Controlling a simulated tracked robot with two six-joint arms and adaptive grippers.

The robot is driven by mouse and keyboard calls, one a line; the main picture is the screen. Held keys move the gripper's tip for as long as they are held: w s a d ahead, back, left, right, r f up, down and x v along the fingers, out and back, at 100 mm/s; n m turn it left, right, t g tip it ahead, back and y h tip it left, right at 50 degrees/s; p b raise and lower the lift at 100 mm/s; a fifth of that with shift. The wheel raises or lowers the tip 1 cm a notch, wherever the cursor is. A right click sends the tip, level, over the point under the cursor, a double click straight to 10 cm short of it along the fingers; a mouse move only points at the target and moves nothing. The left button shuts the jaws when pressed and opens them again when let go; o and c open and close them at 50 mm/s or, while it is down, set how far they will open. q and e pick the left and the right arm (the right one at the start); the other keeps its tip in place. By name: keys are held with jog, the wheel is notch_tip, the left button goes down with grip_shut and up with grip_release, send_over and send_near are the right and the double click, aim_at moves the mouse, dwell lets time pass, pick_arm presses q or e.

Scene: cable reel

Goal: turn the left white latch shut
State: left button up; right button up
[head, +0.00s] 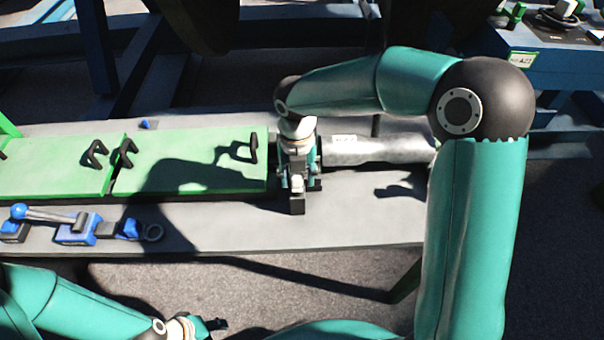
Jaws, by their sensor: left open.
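I cannot make out a white latch in the head view; the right gripper and arm may cover part of the area where the metal cylinder (372,150) ends. My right gripper (297,205) points down at the left end of this grey cylinder, just right of the green panel. Whether its fingers are open or touch anything is not clear. My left gripper (212,325) is low in the view, in front of the bench, with only its dark tip showing; it is open and apart from the bench.
Green panels (185,150) with black handles lie along the grey bench (250,222). A blue stand (550,65) is at the back right. The bench's front middle is clear.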

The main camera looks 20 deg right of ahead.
dwell(0.3)
jog(key=shift+w+r, duration=0.1)
jog(key=shift+r, duration=0.2)
notch_tip(320, 180, up, 11)
dwell(0.7)
